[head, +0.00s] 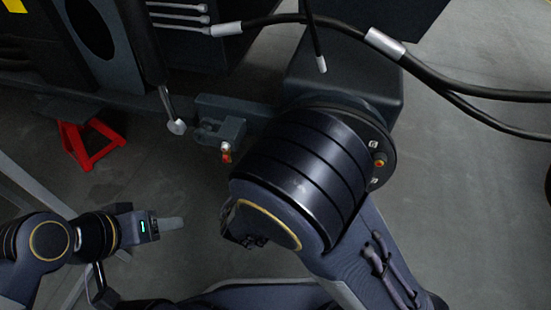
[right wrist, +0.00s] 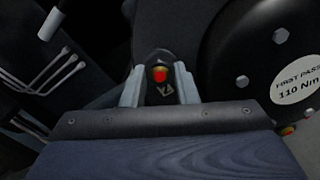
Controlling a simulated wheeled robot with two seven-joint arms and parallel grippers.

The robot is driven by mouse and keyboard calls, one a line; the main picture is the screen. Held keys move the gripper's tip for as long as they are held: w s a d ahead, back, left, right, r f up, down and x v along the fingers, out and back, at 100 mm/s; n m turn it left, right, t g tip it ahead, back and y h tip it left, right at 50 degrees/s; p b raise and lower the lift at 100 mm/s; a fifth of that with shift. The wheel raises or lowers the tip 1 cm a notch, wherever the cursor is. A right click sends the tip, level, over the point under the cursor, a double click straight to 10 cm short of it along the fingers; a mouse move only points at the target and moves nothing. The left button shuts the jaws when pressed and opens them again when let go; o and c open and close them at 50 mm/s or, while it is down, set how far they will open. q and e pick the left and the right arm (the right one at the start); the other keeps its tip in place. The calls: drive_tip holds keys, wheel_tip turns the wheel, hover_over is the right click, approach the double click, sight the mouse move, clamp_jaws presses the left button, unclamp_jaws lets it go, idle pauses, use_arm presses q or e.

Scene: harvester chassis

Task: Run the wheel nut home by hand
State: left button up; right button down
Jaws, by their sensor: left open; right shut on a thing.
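The dark round hub (right wrist: 248,68) with bolt heads and a "FIRST PASS 110 Nm" label is just right of the fingers. In the head view, the hub's flange (head: 386,133) shows behind my right arm, which hides my right gripper. My left gripper (head: 170,224) is open and empty at lower left, well away from the hub.
A red jack stand (head: 88,145) stands on the floor at left. A bracket (head: 222,125) with an orange-red piece juts out left of the hub. Black hoses (head: 455,90) cross the top and right. The grey floor around my left gripper is mostly clear.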

drive_tip(key=shift+m+b, duration=0.35)
drive_tip(key=shift+m, duration=0.55)
drive_tip(key=c, duration=1.1)
unclamp_jaws()
drive_tip(key=shift+c, duration=0.9)
use_arm(q)
drive_tip(key=shift+f, duration=0.9)
use_arm(e)
drive_tip(key=shift+v, duration=1.1)
use_arm(q)
drive_tip(key=shift+r, duration=0.1)
use_arm(e)
drive_tip(key=shift+r, duration=0.1)
